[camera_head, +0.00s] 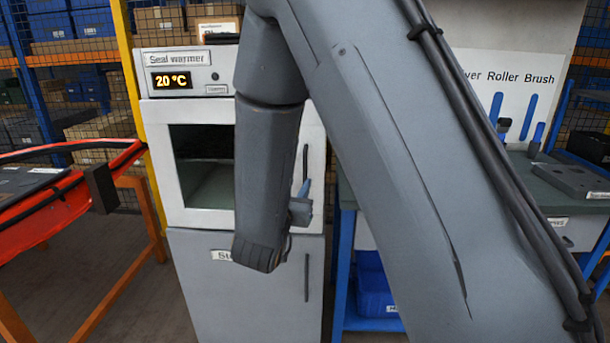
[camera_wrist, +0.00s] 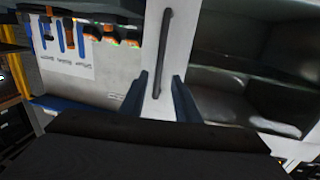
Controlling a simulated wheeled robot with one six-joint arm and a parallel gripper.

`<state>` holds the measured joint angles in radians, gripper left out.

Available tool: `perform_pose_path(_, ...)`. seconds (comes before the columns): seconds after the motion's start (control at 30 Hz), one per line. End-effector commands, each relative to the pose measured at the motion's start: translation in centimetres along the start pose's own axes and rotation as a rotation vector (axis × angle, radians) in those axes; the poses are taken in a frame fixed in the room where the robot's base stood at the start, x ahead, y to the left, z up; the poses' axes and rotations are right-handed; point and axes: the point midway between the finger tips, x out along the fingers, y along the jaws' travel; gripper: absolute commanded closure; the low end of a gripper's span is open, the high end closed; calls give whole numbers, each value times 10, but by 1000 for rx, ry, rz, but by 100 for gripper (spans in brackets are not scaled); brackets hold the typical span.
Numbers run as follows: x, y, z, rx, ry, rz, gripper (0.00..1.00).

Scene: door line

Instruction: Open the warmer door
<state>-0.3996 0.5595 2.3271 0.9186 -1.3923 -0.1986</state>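The Seal warmer (camera_head: 190,70) stands at centre left in the head view, its display reading 20 °C. Its upper door (camera_head: 180,215) has a dark window and looks shut. The door's dark vertical bar handle (camera_head: 305,160) is on the door's right side; it also shows in the wrist view (camera_wrist: 162,50). My gripper (camera_head: 303,200) is at the handle's lower part, partly hidden by my arm. In the wrist view my gripper (camera_wrist: 159,90) is open, one finger on each side of the handle's end, with gaps visible; I cannot tell how deep the handle sits between them.
A lower cabinet door (camera_head: 270,290) with its own handle is below. An orange-framed table (camera_head: 60,215) stands at left. A workbench (camera_head: 560,190) with a brush board (camera_head: 520,90) is at right, with a blue bin (camera_head: 375,290) underneath. Floor shows at lower left.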

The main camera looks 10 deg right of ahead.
Motion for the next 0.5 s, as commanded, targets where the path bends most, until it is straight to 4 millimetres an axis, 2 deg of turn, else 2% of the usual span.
perform_pose_path(0.17, 11, 2, -4, -3, 24, 16, 71)
perform_pose_path(0.5, 61, 3, -4, -3, 22, 15, 71)
